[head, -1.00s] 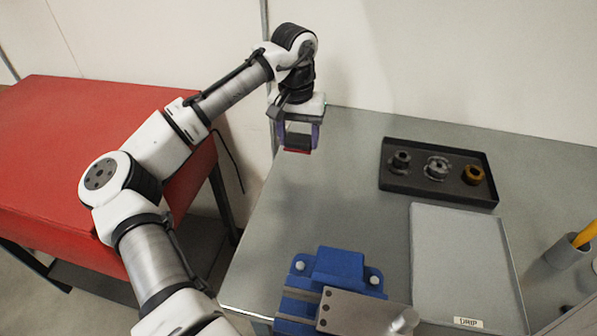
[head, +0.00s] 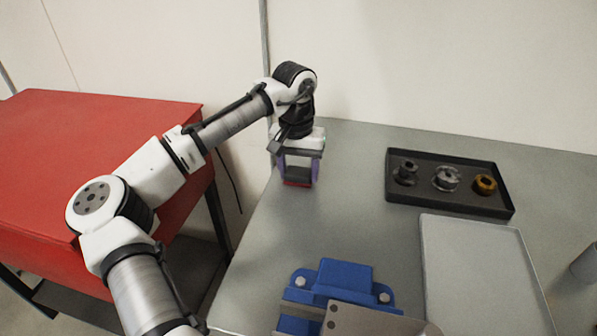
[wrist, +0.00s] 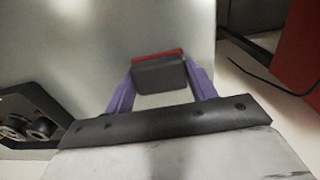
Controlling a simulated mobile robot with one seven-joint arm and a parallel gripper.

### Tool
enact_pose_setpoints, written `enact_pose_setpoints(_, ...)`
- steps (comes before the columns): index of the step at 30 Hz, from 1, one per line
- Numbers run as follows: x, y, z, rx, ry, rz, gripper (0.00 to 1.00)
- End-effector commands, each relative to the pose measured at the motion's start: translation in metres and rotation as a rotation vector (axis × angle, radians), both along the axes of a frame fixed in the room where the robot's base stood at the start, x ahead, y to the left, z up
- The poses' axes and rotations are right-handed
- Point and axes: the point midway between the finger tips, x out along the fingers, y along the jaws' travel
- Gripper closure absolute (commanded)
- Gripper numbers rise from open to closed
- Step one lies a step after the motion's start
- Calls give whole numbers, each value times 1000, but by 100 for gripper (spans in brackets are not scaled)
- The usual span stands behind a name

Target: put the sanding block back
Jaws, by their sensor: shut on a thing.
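The sanding block (head: 297,183), dark grey with a red face, is between the purple fingers of my gripper (head: 298,172). My gripper is shut on it and points down at the far left of the grey workbench (head: 345,200). In the wrist view the block (wrist: 160,77) sits level between the fingertips, its red edge on the far side. I cannot tell whether its underside touches the bench or hangs just above it.
A black tray (head: 393,195) with two grey metal parts and a brass-coloured ring stands at the back right. A light grey tray (head: 480,270) lies in front of it. A blue vise (head: 345,275) is at the front. A red cabinet (head: 100,140) stands left, across a gap.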

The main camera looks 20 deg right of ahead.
Motion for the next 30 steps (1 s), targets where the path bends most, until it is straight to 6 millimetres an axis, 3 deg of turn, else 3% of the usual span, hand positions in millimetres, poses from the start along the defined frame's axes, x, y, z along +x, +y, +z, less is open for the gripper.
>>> enact_pose_setpoints(5,0,0,-3,0,0,0,66)
enact_pose_setpoints(6,0,0,-3,1,-1,0,39)
enact_pose_setpoints(10,0,0,-3,1,-1,0,23)
enact_pose_setpoints(21,0,0,1,1,-2,0,23)
enact_pose_setpoints(30,0,1,44,-1,2,0,23)
